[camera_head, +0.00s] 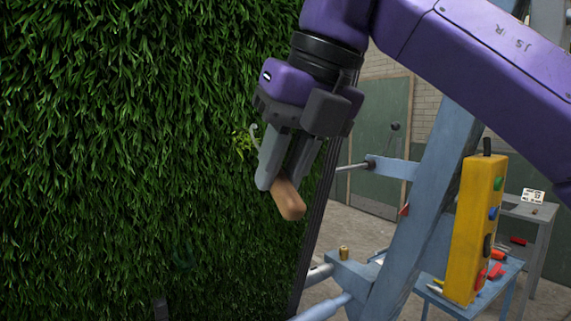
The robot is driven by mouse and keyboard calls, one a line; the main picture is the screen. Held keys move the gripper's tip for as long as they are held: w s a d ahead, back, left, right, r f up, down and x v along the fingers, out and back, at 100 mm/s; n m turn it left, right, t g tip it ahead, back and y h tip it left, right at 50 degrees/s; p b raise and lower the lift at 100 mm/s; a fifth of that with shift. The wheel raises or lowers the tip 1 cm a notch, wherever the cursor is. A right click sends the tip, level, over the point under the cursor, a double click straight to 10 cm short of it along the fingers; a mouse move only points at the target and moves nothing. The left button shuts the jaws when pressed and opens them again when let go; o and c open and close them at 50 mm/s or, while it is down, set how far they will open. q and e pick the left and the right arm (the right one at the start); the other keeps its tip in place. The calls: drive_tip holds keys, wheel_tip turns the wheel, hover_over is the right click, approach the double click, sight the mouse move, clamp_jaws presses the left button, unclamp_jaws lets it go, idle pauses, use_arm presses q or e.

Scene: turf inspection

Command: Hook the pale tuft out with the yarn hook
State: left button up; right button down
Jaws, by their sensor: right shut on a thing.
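The yarn hook (290,200) has a tan handle, held low between the fingers of my right gripper (275,188). My right gripper is shut on it and points down in front of the turf's right part. The hook's pale curved tip (254,130) shows left of the fingers, beside the pale tuft (243,142). The tuft is a small yellow-green patch in the dark green turf wall (120,150). I cannot tell whether the tip touches the tuft. My left gripper is not in view.
A blue-grey metal frame (425,190) stands right of the turf. A yellow control box (473,230) with coloured buttons hangs at the right. A blue table (500,275) with red-handled tools and a green door (380,140) are behind. A brass piece (344,253) sits on the frame.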

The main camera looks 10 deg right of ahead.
drive_tip(key=shift+w+a+r+p, duration=0.15)
drive_tip(key=shift+w+p, duration=0.1)
drive_tip(key=shift+w, duration=0.1)
drive_tip(key=shift+w+a+r+p, duration=0.1)
drive_tip(key=shift+w+p, duration=0.15)
drive_tip(key=shift+w, duration=0.1)
drive_tip(key=shift+w+a+f+b, duration=0.1)
drive_tip(key=shift+w+f+b, duration=0.05)
drive_tip(key=shift+f+b, duration=0.9)
drive_tip(key=shift+b+x, duration=0.65)
drive_tip(key=shift+x, duration=0.6)
drive_tip(key=shift+p+v, duration=1.9)
drive_tip(key=shift+v, duration=0.45)
drive_tip(key=shift+w+a, duration=0.15)
drive_tip(key=shift+a, duration=0.1)
